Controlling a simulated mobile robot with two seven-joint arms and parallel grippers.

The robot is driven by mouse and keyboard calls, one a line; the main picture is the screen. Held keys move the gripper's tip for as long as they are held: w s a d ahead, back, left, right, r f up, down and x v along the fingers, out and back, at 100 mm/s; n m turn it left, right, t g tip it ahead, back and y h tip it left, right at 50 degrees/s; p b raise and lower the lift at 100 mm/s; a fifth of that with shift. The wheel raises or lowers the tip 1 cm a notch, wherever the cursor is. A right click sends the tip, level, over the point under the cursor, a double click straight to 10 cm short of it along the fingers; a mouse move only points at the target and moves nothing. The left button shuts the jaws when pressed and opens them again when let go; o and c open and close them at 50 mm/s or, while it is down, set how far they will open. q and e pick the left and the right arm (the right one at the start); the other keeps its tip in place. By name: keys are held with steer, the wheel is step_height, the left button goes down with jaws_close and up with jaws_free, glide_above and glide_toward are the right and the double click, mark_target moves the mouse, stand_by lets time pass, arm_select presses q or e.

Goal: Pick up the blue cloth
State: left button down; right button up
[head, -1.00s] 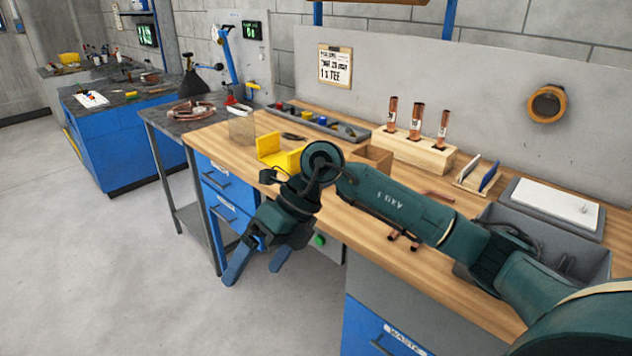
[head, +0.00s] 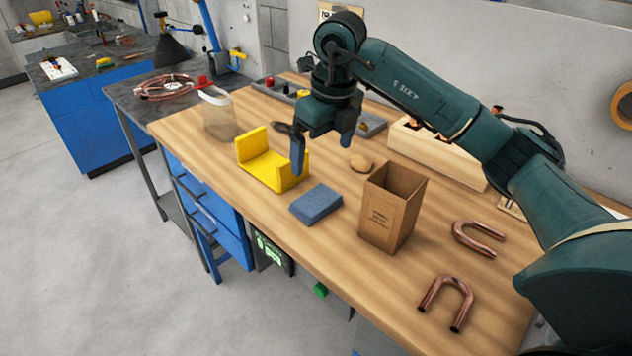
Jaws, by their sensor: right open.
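The blue cloth (head: 316,203) lies folded on the wooden bench top, between a yellow holder and a cardboard box. My right gripper (head: 323,158) is open and points down above the bench, behind and a little above the cloth in the picture. Its two fingers are apart with nothing between them, and it does not touch the cloth. My left gripper is not in view.
The yellow holder (head: 270,165) stands left of the cloth, the open cardboard box (head: 391,210) right of it. Two bent copper tubes (head: 447,296) lie at the right. A tan round object (head: 361,162) sits behind. The bench front between them is clear.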

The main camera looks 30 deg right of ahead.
glide_above(316, 199)
steer(key=s, duration=0.1)
step_height(316, 199, down, 7)
steer(key=shift+d+f+p, duration=0.1)
steer(key=shift+f+p, duration=0.05)
steer(key=shift+p, duration=0.25)
steer(key=shift+w+f+p, duration=0.2)
steer(key=shift+f+p, duration=0.1)
steer(key=shift+f, duration=1.1)
steer(key=shift+w+f+p, duration=0.2)
steer(key=shift+f+p, duration=0.1)
steer(key=shift+f, duration=1.1)
steer(key=c, duration=0.7)
step_height(316, 199, up, 10)
steer(key=b, duration=0.1)
